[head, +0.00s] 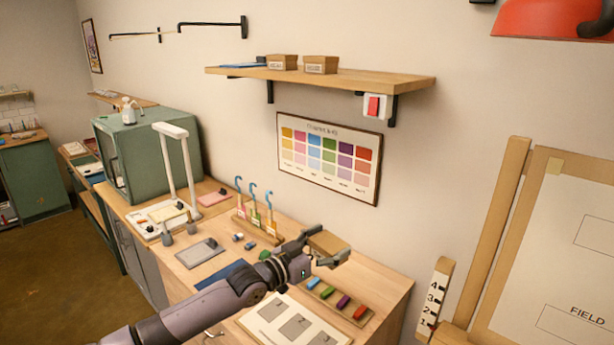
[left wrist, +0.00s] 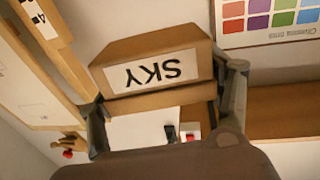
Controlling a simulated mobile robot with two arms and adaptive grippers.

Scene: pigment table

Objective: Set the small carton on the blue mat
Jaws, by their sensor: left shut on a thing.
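The small carton (head: 328,244) is a brown box, held above the right part of the wooden table. In the left wrist view the carton (left wrist: 160,50) shows a white label reading SKY, upside down in the picture. My left gripper (head: 318,254) is shut on it, with one finger on each side in the left wrist view (left wrist: 165,108). The blue mat (head: 222,274) lies flat on the table, left of the gripper and partly hidden behind my left arm. My right gripper is in neither view.
A rack with colored blocks (head: 343,300) and a white three-panel sheet (head: 280,318) lie near the arm. A stand with colored hooks (head: 256,224), a grey plate (head: 199,253) and a lamp (head: 178,165) stand farther left. A shelf (head: 390,84) is above.

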